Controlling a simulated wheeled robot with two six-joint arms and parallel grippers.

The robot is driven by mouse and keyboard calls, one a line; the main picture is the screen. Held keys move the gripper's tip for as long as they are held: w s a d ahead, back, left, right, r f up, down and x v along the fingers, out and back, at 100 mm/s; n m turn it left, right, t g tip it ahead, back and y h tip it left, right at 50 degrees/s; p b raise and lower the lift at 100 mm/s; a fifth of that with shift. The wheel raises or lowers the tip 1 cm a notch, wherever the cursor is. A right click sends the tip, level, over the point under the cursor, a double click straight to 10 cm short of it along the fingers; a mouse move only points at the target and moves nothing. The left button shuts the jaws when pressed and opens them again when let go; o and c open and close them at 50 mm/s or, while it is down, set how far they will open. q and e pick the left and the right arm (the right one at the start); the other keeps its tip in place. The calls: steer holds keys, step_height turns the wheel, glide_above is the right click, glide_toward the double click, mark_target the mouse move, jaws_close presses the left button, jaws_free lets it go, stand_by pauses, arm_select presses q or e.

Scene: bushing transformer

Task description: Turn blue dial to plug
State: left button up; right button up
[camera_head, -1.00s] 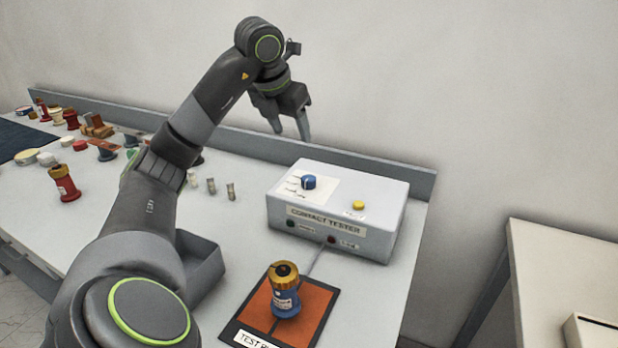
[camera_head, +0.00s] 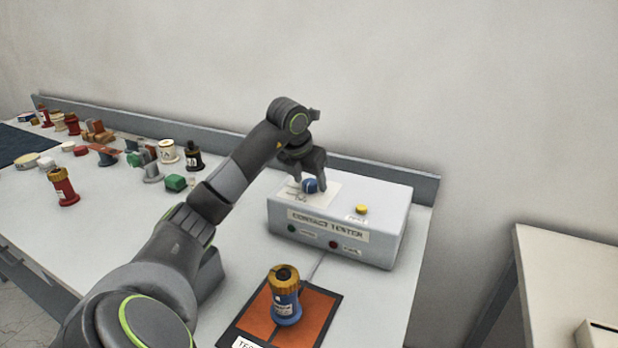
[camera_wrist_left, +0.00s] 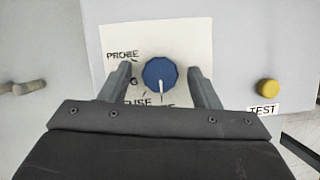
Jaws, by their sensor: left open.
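The blue dial (camera_head: 311,186) sits on top of the grey contact tester box (camera_head: 388,204). In the left wrist view the dial (camera_wrist_left: 160,74) has a white pointer line aimed toward the bottom of the picture. A white label (camera_wrist_left: 196,36) around it reads "PROBE" and, partly hidden, "FUSE"; the other words are covered by my fingers. My left gripper (camera_head: 308,182) is open above the box, with one finger on each side of the dial. The wrist view shows gaps between the fingers (camera_wrist_left: 162,84) and the dial. My right gripper is not in view.
A yellow button (camera_head: 362,209) marked "TEST" is on the box to the right of the dial. A blue and gold bushing (camera_head: 285,297) stands on the orange test pad (camera_head: 318,312) in front. Several parts lie at the table's left.

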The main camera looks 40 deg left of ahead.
arm_select(q)
steer(key=shift+f, duration=0.1)
steer(key=c, duration=1)
steer(key=m+h+b, duration=0.1)
steer(key=m, duration=0.1)
steer(key=shift+a+m, duration=0.1)
steer(key=shift+m, duration=0.3)
steer(key=m+h, duration=0.1)
steer(key=m, duration=0.2)
steer(key=shift+m, duration=0.3)
steer(key=m+h, duration=0.1)
steer(key=m, duration=0.1)
steer(key=m+g+h, duration=0.1)
steer(key=m, duration=0.1)
steer(key=shift+w+a+m, duration=0.15)
steer(key=shift+m, duration=0.15)
steer(key=m+g, duration=0.1)
steer(key=m, duration=0.1)
steer(key=m+p, duration=0.1)
steer(key=m, duration=0.1)
steer(key=shift+w+m+g+h, duration=0.1)
steer(key=shift+m+g+h, duration=0.2)
steer(key=shift+g+h, duration=0.1)
steer(key=shift+a, duration=0.1)
